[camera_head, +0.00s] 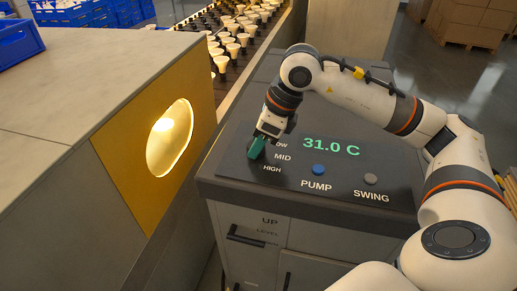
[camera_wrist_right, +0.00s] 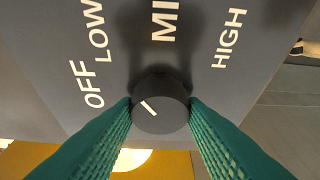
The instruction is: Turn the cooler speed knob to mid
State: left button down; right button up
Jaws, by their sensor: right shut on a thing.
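The cooler speed knob (camera_wrist_right: 160,100) is a round dark knob with a white pointer line, on the dark cooler panel (camera_head: 330,185). In the right wrist view its line points up and left, towards the OFF (camera_wrist_right: 88,84) and LOW (camera_wrist_right: 97,30) labels, away from MID (camera_wrist_right: 165,20) and HIGH (camera_wrist_right: 229,38). My right gripper (camera_head: 258,148) is shut on the knob, with its green fingertips at the knob's two sides in the wrist view (camera_wrist_right: 160,112). In the head view the gripper mostly hides the knob. My left gripper is out of view.
The panel also carries a blue PUMP button (camera_head: 319,169), a grey SWING button (camera_head: 370,179) and a green 31.0 C display (camera_head: 331,147).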

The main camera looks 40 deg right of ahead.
jog(key=m+t+h+b, duration=0.1)
jog(key=m+b, duration=0.1)
jog(key=m, duration=0.1)
jog(key=shift+a+m, duration=0.1)
jog(key=shift+m, duration=0.2)
jog(key=shift+r+m+h+b, duration=0.1)
jog(key=shift+m+h+b, duration=0.55)
jog(key=shift+m, duration=1.15)
jog(key=o, duration=1)
jog(key=shift+v, duration=6.05)
